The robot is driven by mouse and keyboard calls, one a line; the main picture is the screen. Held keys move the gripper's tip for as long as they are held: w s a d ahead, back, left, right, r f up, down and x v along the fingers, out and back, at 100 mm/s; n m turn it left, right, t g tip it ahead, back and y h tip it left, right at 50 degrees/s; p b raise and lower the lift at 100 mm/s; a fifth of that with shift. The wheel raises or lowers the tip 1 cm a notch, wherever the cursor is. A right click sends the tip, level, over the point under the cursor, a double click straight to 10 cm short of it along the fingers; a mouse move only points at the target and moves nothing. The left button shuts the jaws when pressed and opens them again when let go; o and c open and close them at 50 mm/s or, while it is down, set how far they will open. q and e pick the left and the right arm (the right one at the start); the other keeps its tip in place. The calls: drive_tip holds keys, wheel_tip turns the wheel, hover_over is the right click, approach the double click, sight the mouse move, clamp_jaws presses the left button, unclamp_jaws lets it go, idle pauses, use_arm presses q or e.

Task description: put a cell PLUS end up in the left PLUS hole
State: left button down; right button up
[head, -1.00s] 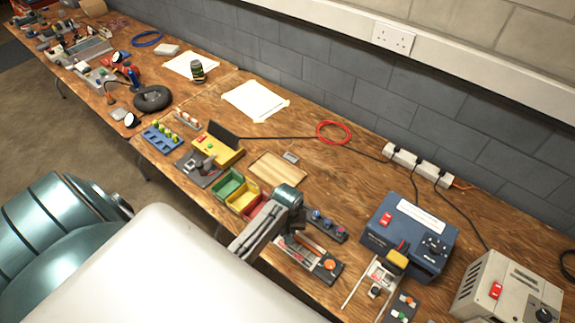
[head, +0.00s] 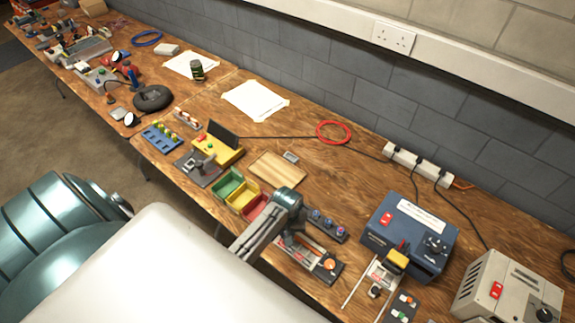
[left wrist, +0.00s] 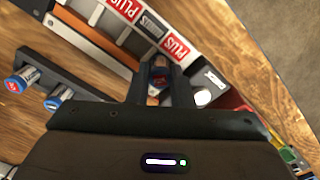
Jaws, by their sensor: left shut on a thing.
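Which end of the cell is up I cannot tell. The held cell is beside the silver strip with red PLUS labels (left wrist: 177,46); the hole under it is hidden. A dark cell rack (head: 328,227) stands just behind the charger; two blue-ringed cells (left wrist: 58,97) show in the left wrist view. My right gripper is not in view.
Green, yellow and red bins (head: 241,196) stand left of the gripper, with a wooden board (head: 278,168) behind. A blue box (head: 410,237) and a grey box (head: 508,285) stand to the right. Bare bench lies behind the rack.

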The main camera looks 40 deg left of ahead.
use_arm(q)
drive_tip(key=shift+f, duration=0.1)
idle(0.6)
drive_tip(key=shift+f, duration=0.2)
drive_tip(key=c, duration=1.2)
unclamp_jaws()
drive_tip(key=shift+r, duration=0.1)
drive_tip(key=shift+r, duration=3.45)
